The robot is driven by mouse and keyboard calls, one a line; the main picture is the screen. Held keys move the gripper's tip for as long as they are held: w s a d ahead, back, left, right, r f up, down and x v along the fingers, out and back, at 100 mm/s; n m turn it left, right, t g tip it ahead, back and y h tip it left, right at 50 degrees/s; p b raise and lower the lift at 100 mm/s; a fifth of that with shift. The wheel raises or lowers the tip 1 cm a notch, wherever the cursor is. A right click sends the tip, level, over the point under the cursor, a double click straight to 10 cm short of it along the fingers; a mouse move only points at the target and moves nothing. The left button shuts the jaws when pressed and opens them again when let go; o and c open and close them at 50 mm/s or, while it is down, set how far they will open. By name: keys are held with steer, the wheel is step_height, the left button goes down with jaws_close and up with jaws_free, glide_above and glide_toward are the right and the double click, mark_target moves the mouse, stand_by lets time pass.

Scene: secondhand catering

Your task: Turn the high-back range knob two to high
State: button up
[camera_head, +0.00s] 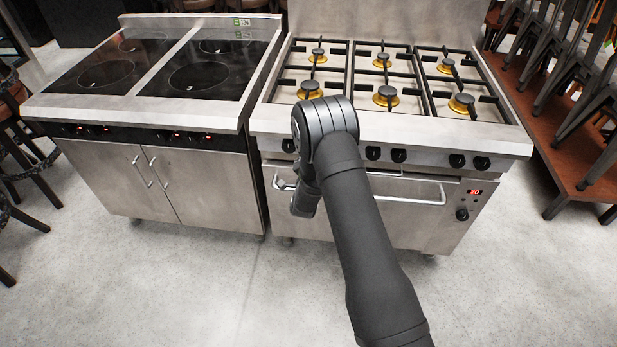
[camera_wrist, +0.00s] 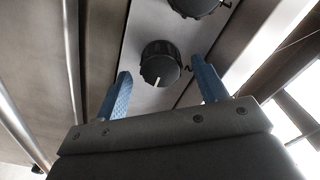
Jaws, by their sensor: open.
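The high-back range (camera_head: 400,125) is a steel cooker with several gas burners and black knobs along its front strip. My arm covers part of that strip in the head view; one knob (camera_head: 288,146) shows just left of it, others to the right. In the wrist view, a black knob (camera_wrist: 160,63) with a white pointer line sits between the two blue fingers of my gripper (camera_wrist: 161,68). The fingers are open, one on each side, with visible gaps to the knob. The pointer line slants down and slightly left in that view. I cannot tell this knob's number.
A second knob (camera_wrist: 196,5) is close by at the top of the wrist view. The oven door handle (camera_head: 415,195) runs below the knobs. An induction range (camera_head: 160,85) stands to the left. Stacked chairs (camera_head: 565,80) stand on a wooden platform at right.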

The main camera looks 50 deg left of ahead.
steer(key=v, duration=1.5)
steer(key=shift+d, duration=0.2)
steer(key=shift+s, duration=0.1)
steer(key=x, duration=1.7)
steer(key=shift+a, duration=0.2)
steer(key=shift+d, duration=0.1)
